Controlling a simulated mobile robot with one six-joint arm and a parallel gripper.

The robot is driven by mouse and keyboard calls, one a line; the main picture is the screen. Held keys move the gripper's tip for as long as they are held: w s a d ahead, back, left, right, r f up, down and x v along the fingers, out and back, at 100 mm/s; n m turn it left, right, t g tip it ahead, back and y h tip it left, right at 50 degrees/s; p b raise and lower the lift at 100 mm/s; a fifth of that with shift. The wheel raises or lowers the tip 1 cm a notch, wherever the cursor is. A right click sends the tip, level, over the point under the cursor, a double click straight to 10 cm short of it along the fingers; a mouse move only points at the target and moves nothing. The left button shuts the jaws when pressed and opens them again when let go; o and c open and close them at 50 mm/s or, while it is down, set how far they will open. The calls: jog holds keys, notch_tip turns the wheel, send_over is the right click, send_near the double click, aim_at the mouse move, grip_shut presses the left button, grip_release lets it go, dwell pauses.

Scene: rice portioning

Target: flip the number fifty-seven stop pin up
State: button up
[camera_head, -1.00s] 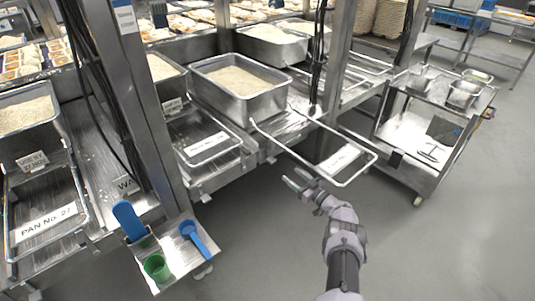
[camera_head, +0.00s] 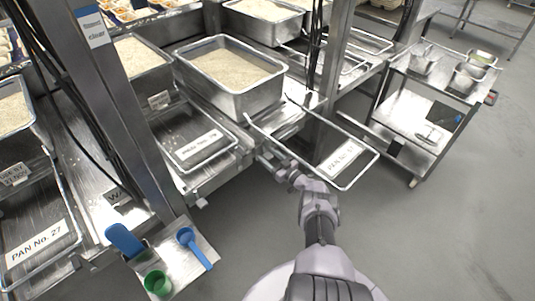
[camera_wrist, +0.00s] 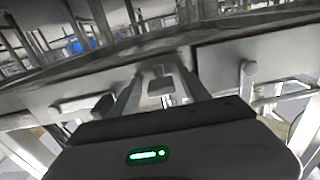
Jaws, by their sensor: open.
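A wire pull-out frame (camera_head: 375,153) with a white pan label (camera_head: 342,158) sticks out from the rack at the middle right; the label's number is too small to read surely. My gripper (camera_head: 262,160) is at the rack's front edge, just left of this frame and below the large pan of rice (camera_head: 232,100). In the wrist view my gripper (camera_wrist: 162,82) is open, its fingers under a metal rail. A small grey block (camera_wrist: 160,86) shows between the fingers; I cannot tell whether it is the stop pin. No pin is clear in the head view.
A steel cart (camera_head: 395,130) with small metal pans stands at the right. Another label tray (camera_head: 190,140) lies to the left. A small shelf (camera_head: 205,245) with a blue scoop (camera_head: 195,248) and green cup (camera_head: 157,282) juts out at lower left.

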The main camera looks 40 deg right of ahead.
jog(key=shift+c, duration=0.4)
grip_shut()
jog(key=shift+r, duration=0.2)
dwell(0.7)
